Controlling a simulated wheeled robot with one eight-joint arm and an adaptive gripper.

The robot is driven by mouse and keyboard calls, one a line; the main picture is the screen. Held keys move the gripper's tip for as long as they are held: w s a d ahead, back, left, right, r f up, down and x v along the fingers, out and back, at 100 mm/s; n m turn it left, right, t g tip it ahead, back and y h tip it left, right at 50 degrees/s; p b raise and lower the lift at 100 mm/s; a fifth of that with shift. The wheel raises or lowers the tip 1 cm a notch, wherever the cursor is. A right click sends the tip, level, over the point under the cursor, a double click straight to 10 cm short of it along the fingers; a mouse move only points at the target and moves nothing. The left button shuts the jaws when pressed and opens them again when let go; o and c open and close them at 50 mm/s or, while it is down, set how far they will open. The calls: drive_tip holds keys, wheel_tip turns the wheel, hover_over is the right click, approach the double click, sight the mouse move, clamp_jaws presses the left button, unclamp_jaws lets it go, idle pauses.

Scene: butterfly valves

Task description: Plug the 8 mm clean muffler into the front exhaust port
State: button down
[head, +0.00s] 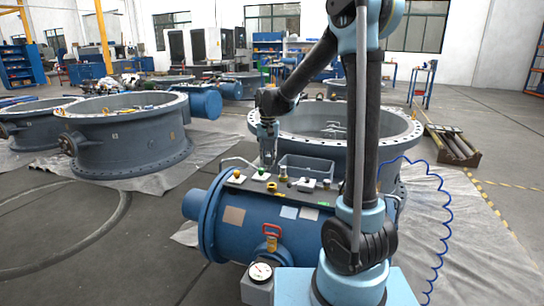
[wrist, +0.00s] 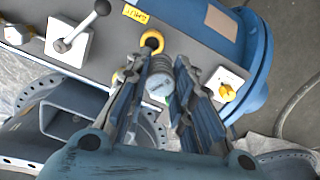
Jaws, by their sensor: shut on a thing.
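My gripper (wrist: 160,72) is shut on a grey, ribbed cylindrical muffler (wrist: 160,82), held between its two fingers. In the head view my gripper (head: 268,162) points down over the top plate of the blue cylinder, near the valves. A yellow ring-shaped fitting (wrist: 152,40) lies just beyond the fingertips in the wrist view. I cannot tell whether the muffler touches it or which opening is the front exhaust port. The muffler is too small to make out in the head view.
The blue cylinder (head: 240,232) carries small white-plated valves, including a black-knobbed lever (wrist: 75,35) and a yellow knob (wrist: 226,92). A grey bin (head: 307,163) stands behind the plate. A red-handled valve (head: 271,237) and gauge (head: 260,272) are at the front.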

drive_tip(key=shift+w+d+f, duration=0.2)
drive_tip(key=shift+d+f, duration=0.25)
drive_tip(key=shift+f, duration=0.15)
drive_tip(key=shift+d+f, duration=0.2)
drive_tip(key=shift+f, duration=2.65)
drive_tip(key=shift+s, duration=0.1)
drive_tip(key=shift+f, duration=1.2)
idle(1.1)
drive_tip(key=c, duration=0.8)
unclamp_jaws()
drive_tip(key=shift+c, duration=0.2)
drive_tip(key=shift+r, duration=0.15)
